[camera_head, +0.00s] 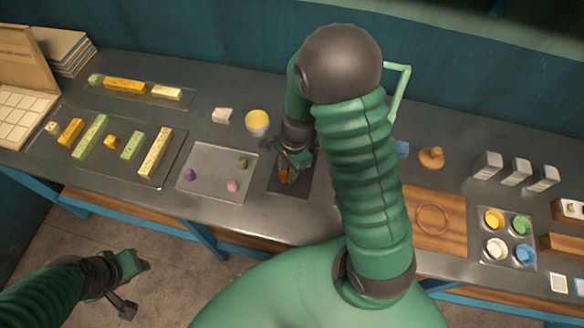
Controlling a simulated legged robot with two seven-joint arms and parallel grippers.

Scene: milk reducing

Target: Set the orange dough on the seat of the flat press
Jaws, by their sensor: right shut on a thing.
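The orange dough (284,176) shows as a small orange-brown piece at the fingertips of my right gripper (289,168), which is shut on it. It is over a dark flat plate (302,186) at the table's middle; I cannot tell whether it touches the plate. The plate looks like the seat of the flat press. A light green bar frame (400,88), perhaps the press handle, rises behind my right arm, which hides most of what lies there. My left gripper (128,283) hangs low over the floor at lower left, away from the table; its jaw opening is unclear.
A light tray (212,190) with purple, green and pink dough pieces lies left of the dark plate. A yellow-topped cup (257,122) stands behind it. Trays of coloured bars (110,170) fill the left. A wooden board (448,205) and a tray of coloured cups (508,238) lie right.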

